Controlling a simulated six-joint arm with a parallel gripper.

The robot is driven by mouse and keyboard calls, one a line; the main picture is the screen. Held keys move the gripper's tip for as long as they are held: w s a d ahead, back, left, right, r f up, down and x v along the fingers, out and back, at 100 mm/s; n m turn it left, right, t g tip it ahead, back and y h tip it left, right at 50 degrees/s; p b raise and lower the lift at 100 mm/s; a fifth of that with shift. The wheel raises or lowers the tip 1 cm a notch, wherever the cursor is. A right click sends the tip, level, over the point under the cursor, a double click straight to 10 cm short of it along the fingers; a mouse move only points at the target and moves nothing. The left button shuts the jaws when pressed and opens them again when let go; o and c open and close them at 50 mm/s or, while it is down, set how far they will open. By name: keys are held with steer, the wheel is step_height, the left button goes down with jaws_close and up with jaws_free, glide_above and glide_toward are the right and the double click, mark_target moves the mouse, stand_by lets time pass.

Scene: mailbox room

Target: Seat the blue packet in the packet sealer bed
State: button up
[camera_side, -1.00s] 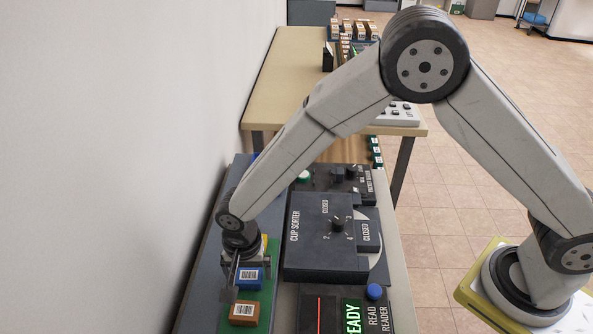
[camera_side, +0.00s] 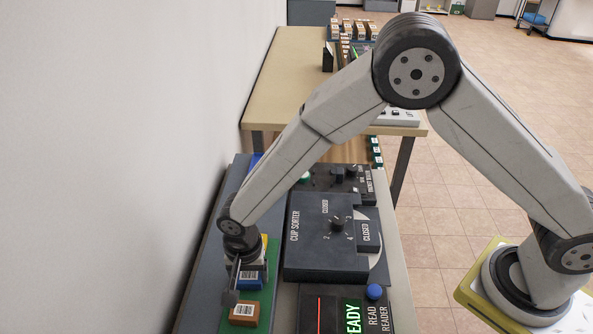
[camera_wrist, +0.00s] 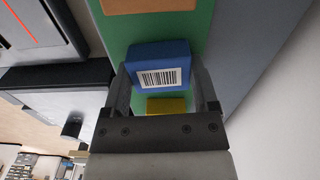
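The blue packet (camera_side: 251,281) with a white barcode label lies on a green strip (camera_side: 262,308), between an orange-brown packet and a yellow one. It also shows in the wrist view (camera_wrist: 158,62). My gripper (camera_side: 236,279) is lowered over the blue packet, pointing down. In the wrist view, its two fingers (camera_wrist: 160,85) stand on either side of the packet, close to its sides; firm contact is not clear. A dark panel (camera_side: 325,182) with a green button and knob stands behind the cup sorter; its small lettering is hard to read. I cannot make out the sealer bed.
The orange-brown packet (camera_side: 244,313) lies in front of the blue one, the yellow packet (camera_wrist: 166,106) behind. The cup sorter (camera_side: 318,240) and reader (camera_side: 350,311) stand to the right. A wall (camera_side: 110,170) runs along the left. A second table (camera_side: 285,80) stands behind.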

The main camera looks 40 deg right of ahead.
steer(key=c, duration=0.3)
steer(key=shift+r, duration=0.1)
steer(key=shift+r, duration=0.1)
steer(key=shift+r, duration=2.05)
steer(key=shift+r, duration=0.1)
